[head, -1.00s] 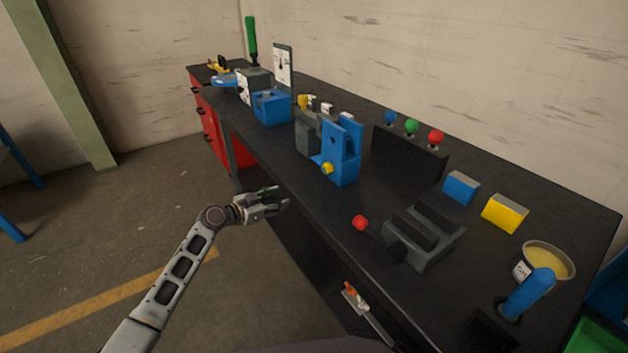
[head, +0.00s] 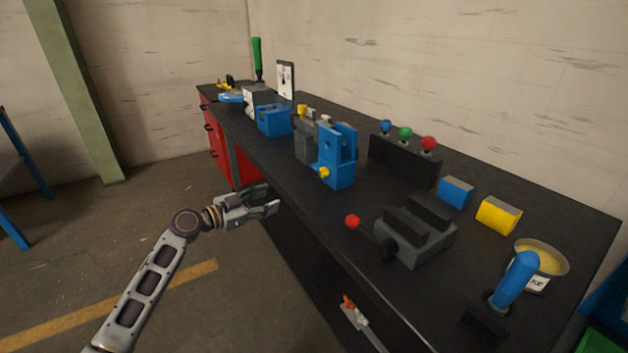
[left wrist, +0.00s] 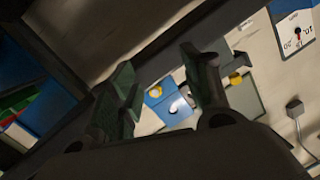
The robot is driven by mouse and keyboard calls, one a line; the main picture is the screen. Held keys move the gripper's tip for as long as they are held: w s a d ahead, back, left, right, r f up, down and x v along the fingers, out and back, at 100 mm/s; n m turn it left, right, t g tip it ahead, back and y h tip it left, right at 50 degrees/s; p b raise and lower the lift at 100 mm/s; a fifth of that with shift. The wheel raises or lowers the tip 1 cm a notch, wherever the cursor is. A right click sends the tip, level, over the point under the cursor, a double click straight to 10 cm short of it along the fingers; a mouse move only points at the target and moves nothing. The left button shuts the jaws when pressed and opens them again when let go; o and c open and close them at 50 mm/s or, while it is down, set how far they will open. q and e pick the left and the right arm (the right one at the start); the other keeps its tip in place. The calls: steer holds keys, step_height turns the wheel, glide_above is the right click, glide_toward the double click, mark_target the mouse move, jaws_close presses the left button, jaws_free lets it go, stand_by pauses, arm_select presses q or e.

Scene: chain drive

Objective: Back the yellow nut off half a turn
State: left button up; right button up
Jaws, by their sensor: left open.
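The yellow nut (head: 323,172) shows as a small yellow piece low on the front of a blue upright bracket (head: 337,155) on the bench. My left gripper (head: 272,199) is open and empty in front of the bench's edge, left of the nut and apart from it. In the left wrist view its two fingers (left wrist: 160,78) stand apart. My right gripper is not in view.
A dark vise (head: 415,235) with a red-knobbed handle (head: 353,221) sits nearer on the bench (head: 300,192). A blue box (head: 274,119) stands behind the bracket. Coloured knobs on a black rack (head: 403,160), blue and yellow blocks (head: 498,215) and a tub (head: 541,257) are at right.

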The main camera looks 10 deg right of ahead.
mark_target(321, 173)
arm_select(q)
steer(key=s+d+r+m+g+h+b, duration=0.2)
steer(key=s+d+r+m+b, duration=0.1)
steer(key=r, duration=0.3)
steer(key=shift+s+r+m+h, duration=0.35)
steer(key=shift+s+m, duration=0.15)
steer(key=shift+s, duration=0.15)
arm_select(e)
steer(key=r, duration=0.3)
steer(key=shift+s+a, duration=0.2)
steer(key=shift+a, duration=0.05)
arm_select(q)
steer(key=shift+w+d, duration=0.1)
steer(key=shift+d, duration=0.05)
steer(key=b+x, duration=0.1)
steer(key=x, duration=1.1)
steer(key=shift+d+f+b, duration=0.2)
steer(key=shift+d+b, duration=0.05)
steer(key=shift+b, duration=0.15)
steer(key=shift+w+d, duration=0.2)
steer(key=shift+d, duration=0.25)
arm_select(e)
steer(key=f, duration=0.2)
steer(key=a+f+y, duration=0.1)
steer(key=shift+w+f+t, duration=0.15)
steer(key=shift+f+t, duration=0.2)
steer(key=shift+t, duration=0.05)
